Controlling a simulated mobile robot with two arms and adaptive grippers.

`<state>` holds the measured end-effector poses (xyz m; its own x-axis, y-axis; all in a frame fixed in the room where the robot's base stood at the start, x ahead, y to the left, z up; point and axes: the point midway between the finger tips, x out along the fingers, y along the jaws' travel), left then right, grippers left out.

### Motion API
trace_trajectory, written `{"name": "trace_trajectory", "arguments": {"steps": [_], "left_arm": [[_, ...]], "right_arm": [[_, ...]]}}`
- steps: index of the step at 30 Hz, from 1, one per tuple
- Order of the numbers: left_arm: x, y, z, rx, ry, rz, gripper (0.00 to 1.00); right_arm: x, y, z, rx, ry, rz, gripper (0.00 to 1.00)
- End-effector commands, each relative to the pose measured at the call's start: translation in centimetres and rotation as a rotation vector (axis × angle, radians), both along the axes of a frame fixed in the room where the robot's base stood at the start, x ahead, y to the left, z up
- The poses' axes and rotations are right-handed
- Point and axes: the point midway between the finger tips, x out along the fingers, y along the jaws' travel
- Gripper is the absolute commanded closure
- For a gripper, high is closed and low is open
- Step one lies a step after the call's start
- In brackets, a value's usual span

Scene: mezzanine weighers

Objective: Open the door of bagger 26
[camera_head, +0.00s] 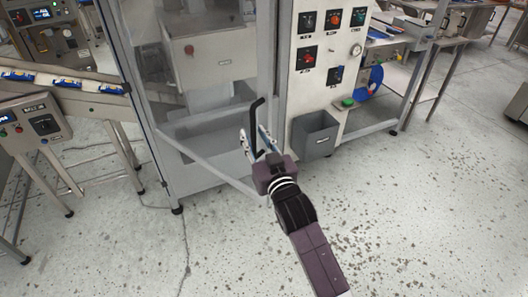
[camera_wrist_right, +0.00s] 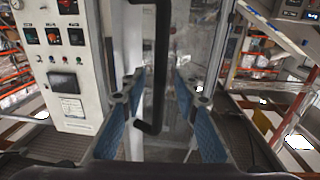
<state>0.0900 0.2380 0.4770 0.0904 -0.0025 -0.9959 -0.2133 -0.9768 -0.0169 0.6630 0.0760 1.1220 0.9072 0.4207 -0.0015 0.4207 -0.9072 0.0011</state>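The tall cabinet with a clear door (camera_head: 205,100) stands in the middle of the head view; no readable number shows on it. The door's lower rail (camera_head: 210,165) slants out from the cabinet's left post, so the door looks partly open. Its black bar handle (camera_head: 256,112) is upright near the right side. My right gripper (camera_head: 257,143) is at the handle's lower part. In the right wrist view, the handle (camera_wrist_right: 161,60) hangs between the two spread blue-padded fingers (camera_wrist_right: 158,130), with gaps on both sides. My left gripper is out of view.
A control panel (camera_head: 310,62) with dials adjoins the cabinet on the right, with a grey bin (camera_head: 314,134) below it. A conveyor (camera_head: 85,92) with blue packs stands at the left. The speckled floor in front is clear.

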Motion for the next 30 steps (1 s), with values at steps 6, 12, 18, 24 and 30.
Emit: {"name": "trace_trajectory", "arguments": {"steps": [6,12,18,24,30], "left_arm": [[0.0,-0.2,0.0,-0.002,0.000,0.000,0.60],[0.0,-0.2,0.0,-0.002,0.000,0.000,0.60],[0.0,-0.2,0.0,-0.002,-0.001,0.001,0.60],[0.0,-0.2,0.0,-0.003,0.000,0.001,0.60],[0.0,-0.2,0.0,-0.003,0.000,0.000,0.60]], "right_arm": [[-3.5,-1.6,-0.1,0.001,0.003,0.000,0.72],[-6.9,-3.3,-0.3,-0.002,0.005,-0.001,0.72],[-9.2,-4.5,-0.2,-0.002,0.004,-0.002,0.72],[-9.9,-4.9,-0.1,-0.001,0.003,-0.002,0.72],[-9.9,-4.9,-0.1,-0.001,0.003,-0.003,0.72]]}}
